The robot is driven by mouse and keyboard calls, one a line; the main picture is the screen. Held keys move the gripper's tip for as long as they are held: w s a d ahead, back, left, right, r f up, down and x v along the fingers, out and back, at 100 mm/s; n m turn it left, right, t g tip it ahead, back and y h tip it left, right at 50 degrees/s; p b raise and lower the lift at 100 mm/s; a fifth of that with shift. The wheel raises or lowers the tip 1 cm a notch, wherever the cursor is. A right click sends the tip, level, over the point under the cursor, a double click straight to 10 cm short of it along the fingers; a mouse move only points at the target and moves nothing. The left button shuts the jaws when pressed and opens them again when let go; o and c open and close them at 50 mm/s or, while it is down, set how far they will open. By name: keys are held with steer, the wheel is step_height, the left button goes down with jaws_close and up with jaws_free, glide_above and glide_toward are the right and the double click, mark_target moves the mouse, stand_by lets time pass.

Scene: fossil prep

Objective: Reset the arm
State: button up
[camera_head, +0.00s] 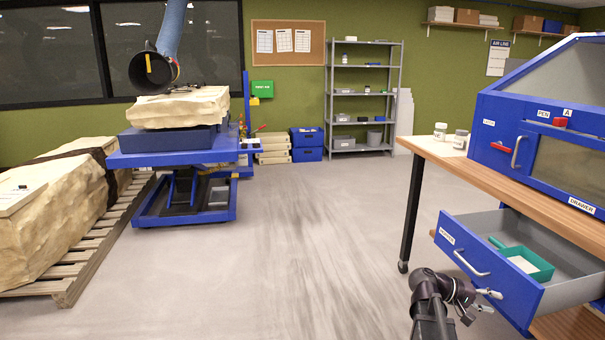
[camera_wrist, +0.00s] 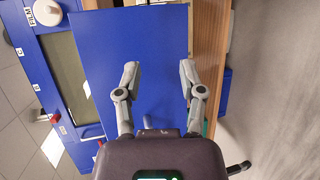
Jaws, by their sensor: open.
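My gripper (camera_head: 494,301) is at the lower right of the head view, low beside the front of an open blue drawer (camera_head: 478,262). In the wrist view my gripper (camera_wrist: 159,68) has its two grey fingers spread apart with nothing between them. A broad blue panel (camera_wrist: 145,40) fills the view beyond the fingertips. From these views I cannot tell whether a fingertip touches the drawer front. The drawer has a pale curved handle (camera_head: 470,264) and holds a teal tray (camera_head: 527,262) with pale contents.
A wooden-topped bench (camera_head: 450,158) carries a blue cabinet (camera_head: 540,135) and small jars (camera_head: 460,138) above the drawer. A blue lift table (camera_head: 180,155) bearing a pale block and a wooden pallet (camera_head: 75,278) stand left. The middle floor is clear.

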steer(key=s+a+f+n+t+y, duration=0.15)
steer(key=a+f+y, duration=0.35)
steer(key=a, duration=0.6)
steer(key=s+a+f+t+y, duration=0.15)
steer(key=a+f+y, duration=0.3)
steer(key=a, duration=0.55)
steer(key=s+a+f+y, duration=0.2)
steer(key=a+f+y, duration=0.3)
steer(key=a, duration=0.6)
step_height(320, 180, up, 28)
steer(key=p, duration=2.7)
steer(key=shift+s+a+f, duration=0.15)
steer(key=shift+a+f, duration=0.05)
steer(key=shift+a, duration=0.1)
